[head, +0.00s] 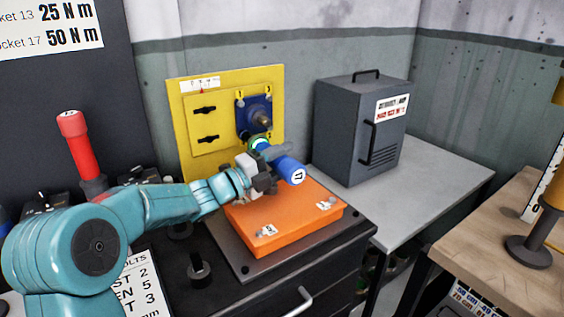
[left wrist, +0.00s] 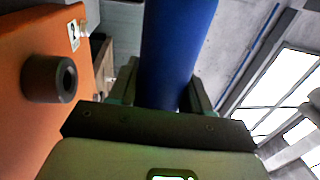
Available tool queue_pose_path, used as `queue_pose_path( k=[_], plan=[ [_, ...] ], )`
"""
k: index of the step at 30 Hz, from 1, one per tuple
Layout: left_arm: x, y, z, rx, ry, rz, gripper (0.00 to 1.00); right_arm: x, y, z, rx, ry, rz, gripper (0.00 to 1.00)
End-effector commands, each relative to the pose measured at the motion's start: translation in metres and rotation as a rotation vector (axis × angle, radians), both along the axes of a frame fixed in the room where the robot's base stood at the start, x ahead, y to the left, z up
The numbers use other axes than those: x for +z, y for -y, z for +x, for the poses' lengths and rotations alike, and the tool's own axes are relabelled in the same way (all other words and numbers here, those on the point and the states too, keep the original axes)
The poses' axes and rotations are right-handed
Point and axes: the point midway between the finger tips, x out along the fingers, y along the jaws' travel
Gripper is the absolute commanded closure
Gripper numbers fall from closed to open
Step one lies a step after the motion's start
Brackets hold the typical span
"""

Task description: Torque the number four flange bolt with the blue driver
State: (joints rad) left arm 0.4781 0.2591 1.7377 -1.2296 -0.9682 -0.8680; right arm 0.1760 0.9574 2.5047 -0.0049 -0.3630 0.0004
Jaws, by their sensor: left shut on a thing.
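My left gripper (head: 262,175) is shut on the blue driver (head: 291,170), whose end cap is marked 17 and faces the camera. The driver's blue barrel (left wrist: 178,50) also rises between the jaws in the left wrist view. A dark blue square plate (head: 243,112) with a central stub is on the panel just above. The number four flange bolt cannot be made out. My right gripper is not in view.
An orange block (head: 290,228) with small number labels lies under the gripper; a dark round stub (left wrist: 50,78) shows on it. A red driver (head: 77,145) stands at left. A grey cabinet (head: 360,130) stands on the bench behind. A wooden table (head: 485,245) is at right.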

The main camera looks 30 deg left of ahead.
Motion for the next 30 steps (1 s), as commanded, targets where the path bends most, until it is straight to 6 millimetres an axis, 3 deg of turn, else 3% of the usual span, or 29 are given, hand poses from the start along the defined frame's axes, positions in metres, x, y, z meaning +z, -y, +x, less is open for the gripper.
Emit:
queue_pose_path(
  k=[18,30],
  plan=[
    [0.000,0.035,-0.014,-0.006,0.005,0.002,0.91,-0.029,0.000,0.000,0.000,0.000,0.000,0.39],
    [0.002,0.037,-0.015,-0.006,0.005,0.001,0.91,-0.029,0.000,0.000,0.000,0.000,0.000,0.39]
  ],
)
